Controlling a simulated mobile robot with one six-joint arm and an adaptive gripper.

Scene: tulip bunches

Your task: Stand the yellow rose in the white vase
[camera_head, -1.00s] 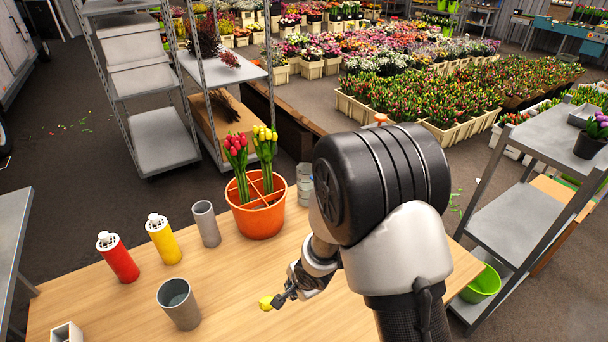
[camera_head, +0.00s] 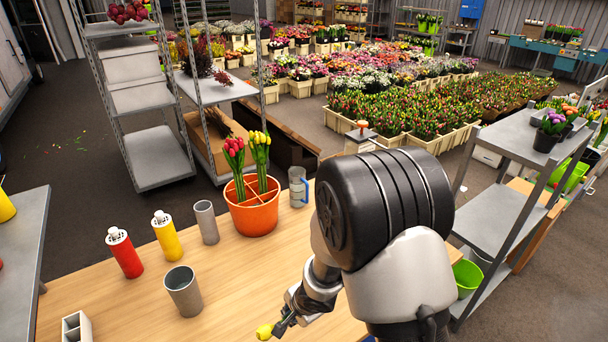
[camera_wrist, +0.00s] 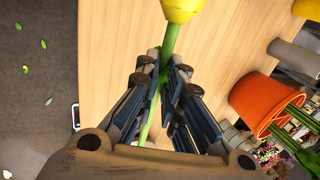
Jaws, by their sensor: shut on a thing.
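My gripper (camera_head: 287,321) is at the bottom middle of the head view, shut on the green stem of the yellow rose (camera_head: 265,331). In the wrist view the rose's yellow head (camera_wrist: 183,8) is cut off at the top edge, and its stem runs down between my gripper's fingers (camera_wrist: 163,78). No plainly white vase shows. A wide grey cylinder (camera_head: 184,292) and a narrower grey cylinder (camera_head: 206,222) stand upright on the table, left of my gripper and apart from it.
Bare wood lies between the wide cylinder and my gripper.

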